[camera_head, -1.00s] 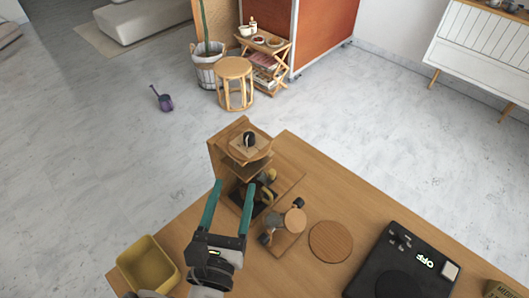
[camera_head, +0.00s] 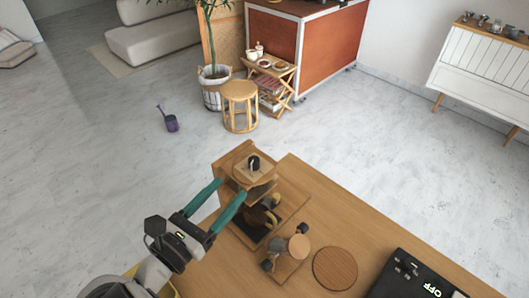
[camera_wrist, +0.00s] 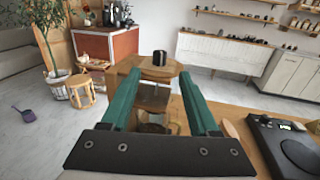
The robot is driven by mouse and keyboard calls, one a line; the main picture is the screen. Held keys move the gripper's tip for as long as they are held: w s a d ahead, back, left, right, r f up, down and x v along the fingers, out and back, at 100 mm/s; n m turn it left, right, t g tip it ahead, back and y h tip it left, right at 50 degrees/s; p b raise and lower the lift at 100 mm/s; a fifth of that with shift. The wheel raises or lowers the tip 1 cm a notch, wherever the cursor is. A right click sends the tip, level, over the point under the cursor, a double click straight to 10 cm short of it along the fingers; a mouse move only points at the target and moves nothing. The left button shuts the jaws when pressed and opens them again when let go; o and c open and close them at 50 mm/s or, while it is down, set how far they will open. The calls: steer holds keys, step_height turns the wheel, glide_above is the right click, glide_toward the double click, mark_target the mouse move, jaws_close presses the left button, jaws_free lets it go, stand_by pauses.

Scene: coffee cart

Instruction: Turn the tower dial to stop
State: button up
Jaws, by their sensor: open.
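The wooden tower (camera_head: 232,159) stands on the table's far left corner. In the wrist view the fingers (camera_wrist: 158,90) frame the tower, with the dial beyond and between the tips. Nothing is between the fingers. The dial's stop mark is too small to make out.
Right of the tower are a small wooden stand (camera_head: 290,249), a round wooden mat (camera_head: 335,268) and a black scale-like device (camera_head: 415,275) reading OFF. A yellow bin (camera_head: 134,270) is mostly hidden by my arm. A stool (camera_head: 240,105) stands on the floor beyond.

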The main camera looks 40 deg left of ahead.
mark_target(251, 165)
steer(key=x, duration=1)
steer(key=shift+w, duration=0.35)
jaws_close()
